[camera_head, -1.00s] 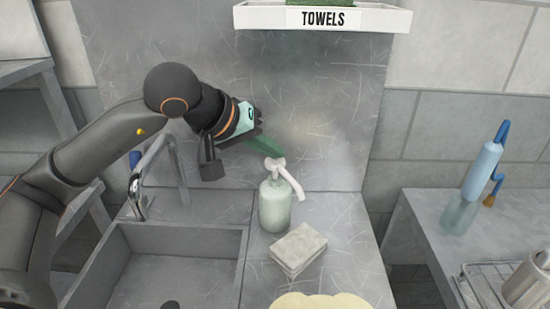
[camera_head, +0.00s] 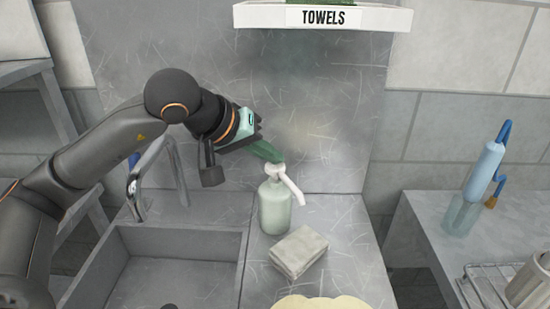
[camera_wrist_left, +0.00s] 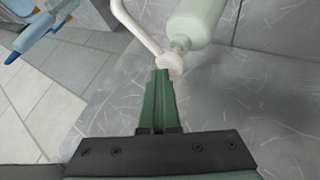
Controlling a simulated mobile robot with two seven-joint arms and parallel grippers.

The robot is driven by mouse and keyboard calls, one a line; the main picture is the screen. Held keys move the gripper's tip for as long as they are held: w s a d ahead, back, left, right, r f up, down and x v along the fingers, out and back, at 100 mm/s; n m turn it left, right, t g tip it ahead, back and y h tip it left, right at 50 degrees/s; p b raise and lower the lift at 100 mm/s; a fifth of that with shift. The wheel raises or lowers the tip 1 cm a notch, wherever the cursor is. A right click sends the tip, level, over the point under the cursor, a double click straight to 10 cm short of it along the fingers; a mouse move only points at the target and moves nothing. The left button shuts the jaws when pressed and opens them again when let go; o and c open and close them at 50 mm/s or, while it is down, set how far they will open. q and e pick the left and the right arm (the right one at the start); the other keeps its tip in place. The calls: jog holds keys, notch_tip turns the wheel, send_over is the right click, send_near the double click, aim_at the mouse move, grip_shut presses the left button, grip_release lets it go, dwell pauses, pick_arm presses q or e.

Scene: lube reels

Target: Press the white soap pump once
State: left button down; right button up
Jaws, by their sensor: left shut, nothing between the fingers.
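The soap pump is a pale green bottle (camera_head: 274,207) with a white pump head (camera_head: 275,170) and a white spout angled down to the right. It stands upright on the grey counter beside the sink. My left gripper (camera_head: 272,155) is shut and empty, its green fingertips at the top of the pump head. In the left wrist view, the closed fingertips (camera_wrist_left: 160,78) are right at the white pump head (camera_wrist_left: 170,63), with the bottle (camera_wrist_left: 196,20) beyond it. Whether they touch is hard to tell. My right gripper is out of view.
A grey sponge-like block (camera_head: 298,250) lies in front of the bottle, with a pale yellow item (camera_head: 322,302) nearer. The sink (camera_head: 175,260) and faucet (camera_head: 150,180) are to the left. A blue bottle (camera_head: 484,172) and wire rack (camera_head: 490,286) are on the right, across a gap.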

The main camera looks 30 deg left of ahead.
pick_arm(q)
jog(key=shift+r+p, duration=1.1)
jog(key=shift+r, duration=0.25)
notch_tip(320, 180, up, 5)
jog(key=p, duration=0.4)
dwell(0.3)
